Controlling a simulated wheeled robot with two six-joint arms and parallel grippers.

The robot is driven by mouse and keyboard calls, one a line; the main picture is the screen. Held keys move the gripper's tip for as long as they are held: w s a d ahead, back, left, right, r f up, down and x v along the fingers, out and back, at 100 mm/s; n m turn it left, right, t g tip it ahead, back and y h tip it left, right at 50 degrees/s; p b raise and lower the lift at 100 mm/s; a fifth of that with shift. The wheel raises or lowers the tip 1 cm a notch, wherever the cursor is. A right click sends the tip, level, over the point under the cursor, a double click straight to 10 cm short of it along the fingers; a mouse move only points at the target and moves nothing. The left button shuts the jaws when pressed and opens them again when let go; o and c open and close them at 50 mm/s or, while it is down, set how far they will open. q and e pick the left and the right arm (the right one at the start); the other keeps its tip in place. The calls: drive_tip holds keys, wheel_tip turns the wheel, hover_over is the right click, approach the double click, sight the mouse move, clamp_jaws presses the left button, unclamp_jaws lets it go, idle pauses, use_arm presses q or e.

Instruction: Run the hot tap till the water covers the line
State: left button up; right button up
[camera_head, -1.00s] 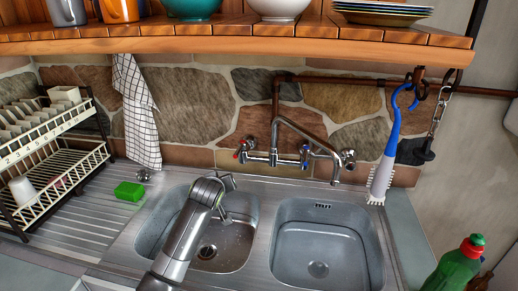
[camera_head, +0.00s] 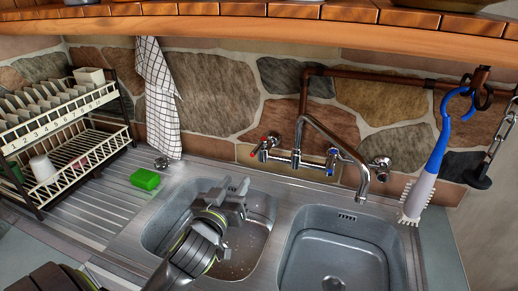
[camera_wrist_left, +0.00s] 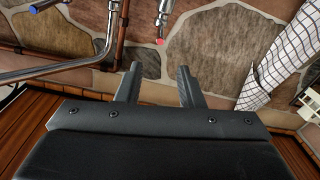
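The mixer tap (camera_head: 300,160) is fixed to the stone wall behind the sink. Its red-marked handle (camera_head: 264,144) is at the left, its blue-marked handle (camera_head: 333,158) at the right. My left gripper (camera_head: 236,185) is open and empty over the left basin (camera_head: 175,232), in front of and below the red handle. In the left wrist view its fingers (camera_wrist_left: 159,84) stand apart, with the red-marked handle (camera_wrist_left: 160,38) beyond them. My right gripper is out of view.
A green sponge (camera_head: 145,179) lies on the drainboard. A dish rack (camera_head: 70,148) stands at the left, a checked towel (camera_head: 160,100) hangs on the wall. A brush (camera_head: 425,180) hangs at the right. A wooden shelf (camera_head: 240,30) overhangs the back.

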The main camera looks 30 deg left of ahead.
use_arm(q)
drive_tip(key=p, duration=0.3)
approach(261, 142)
drive_tip(key=x, duration=0.5)
drive_tip(key=shift+w+a, duration=0.1)
drive_tip(key=shift+w, duration=0.05)
clamp_jaws()
